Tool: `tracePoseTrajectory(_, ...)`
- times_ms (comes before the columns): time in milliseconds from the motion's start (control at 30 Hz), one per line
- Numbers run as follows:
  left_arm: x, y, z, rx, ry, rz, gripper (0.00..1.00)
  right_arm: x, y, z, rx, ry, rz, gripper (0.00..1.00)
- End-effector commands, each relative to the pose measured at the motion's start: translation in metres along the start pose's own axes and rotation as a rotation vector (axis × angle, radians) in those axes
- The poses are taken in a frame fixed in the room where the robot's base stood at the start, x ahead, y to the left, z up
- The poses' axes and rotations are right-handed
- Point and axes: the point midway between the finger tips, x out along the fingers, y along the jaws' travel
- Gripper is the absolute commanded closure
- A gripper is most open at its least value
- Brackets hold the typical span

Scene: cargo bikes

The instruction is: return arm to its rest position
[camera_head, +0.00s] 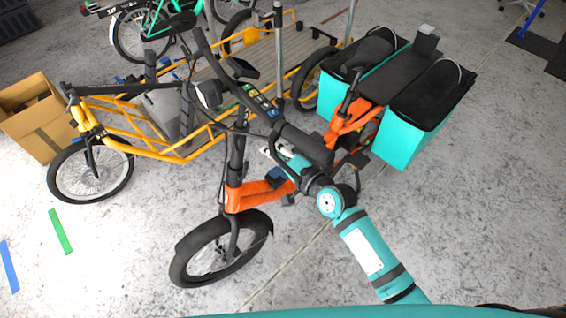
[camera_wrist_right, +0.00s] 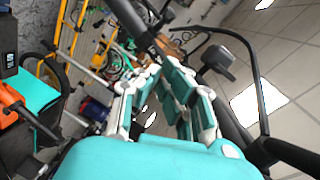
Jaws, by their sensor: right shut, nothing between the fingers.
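My right arm (camera_head: 368,250) comes in from the lower right, teal with dark bands. It reaches over the orange cargo bike (camera_head: 258,193). My right gripper (camera_head: 270,150) is beside the bike's stem and handlebar area and holds nothing. In the right wrist view its teal and white fingers (camera_wrist_right: 155,78) fill the middle, with a dark handlebar tube (camera_wrist_right: 135,28) beyond or close to them. I cannot tell whether they touch the bike. My left gripper is not in view.
The orange bike carries teal panniers (camera_head: 400,137) at its rear. A yellow cargo bike (camera_head: 150,130) stands behind it, with a cardboard box (camera_head: 38,128) at the left. A teal bike (camera_head: 150,30) is at the back. The floor (camera_head: 480,230) at the lower right is clear.

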Motion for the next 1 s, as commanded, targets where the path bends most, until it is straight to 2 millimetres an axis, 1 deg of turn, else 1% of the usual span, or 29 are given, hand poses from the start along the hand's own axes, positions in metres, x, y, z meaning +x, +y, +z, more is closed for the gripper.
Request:
tracePoseTrajectory(33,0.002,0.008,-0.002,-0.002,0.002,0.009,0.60,-0.009,-0.004,0.006,0.005,-0.001,-0.004,1.00)
tracePoseTrajectory(100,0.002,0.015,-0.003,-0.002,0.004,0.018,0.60,-0.021,-0.009,0.010,0.004,0.000,-0.005,1.00)
tracePoseTrajectory(167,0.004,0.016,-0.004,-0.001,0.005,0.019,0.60,-0.031,-0.011,0.015,0.003,0.000,-0.005,1.00)
tracePoseTrajectory(233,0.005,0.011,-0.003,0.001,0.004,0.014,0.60,-0.041,-0.015,0.018,0.003,0.000,-0.004,1.00)
tracePoseTrajectory(333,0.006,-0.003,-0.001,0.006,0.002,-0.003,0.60,-0.052,-0.019,0.023,0.002,0.001,-0.004,1.00)
tracePoseTrajectory(400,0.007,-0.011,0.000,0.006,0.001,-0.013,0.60,-0.057,-0.021,0.025,0.002,0.000,-0.004,1.00)
tracePoseTrajectory(500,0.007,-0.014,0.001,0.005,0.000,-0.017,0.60,-0.061,-0.022,0.027,0.001,0.000,-0.003,1.00)
tracePoseTrajectory(667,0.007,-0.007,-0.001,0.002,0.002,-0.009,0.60,-0.062,-0.023,0.027,0.000,0.000,-0.003,1.00)
tracePoseTrajectory(733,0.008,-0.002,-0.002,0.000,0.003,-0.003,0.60,-0.061,-0.018,0.028,-0.004,0.000,0.007,1.00)
tracePoseTrajectory(767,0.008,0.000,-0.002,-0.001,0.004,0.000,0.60,-0.061,-0.013,0.029,-0.008,0.000,0.016,1.00)
tracePoseTrajectory(833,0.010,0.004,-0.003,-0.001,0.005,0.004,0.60,-0.059,0.008,0.031,-0.025,0.000,0.051,1.00)
tracePoseTrajectory(867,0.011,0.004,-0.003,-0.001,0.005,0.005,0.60,-0.058,0.021,0.033,-0.037,-0.001,0.075,1.00)
tracePoseTrajectory(967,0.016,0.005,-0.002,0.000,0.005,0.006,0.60,-0.057,0.084,0.044,-0.097,-0.012,0.189,1.00)
tracePoseTrajectory(1000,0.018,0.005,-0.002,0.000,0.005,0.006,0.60,-0.059,0.115,0.051,-0.127,-0.022,0.244,1.00)
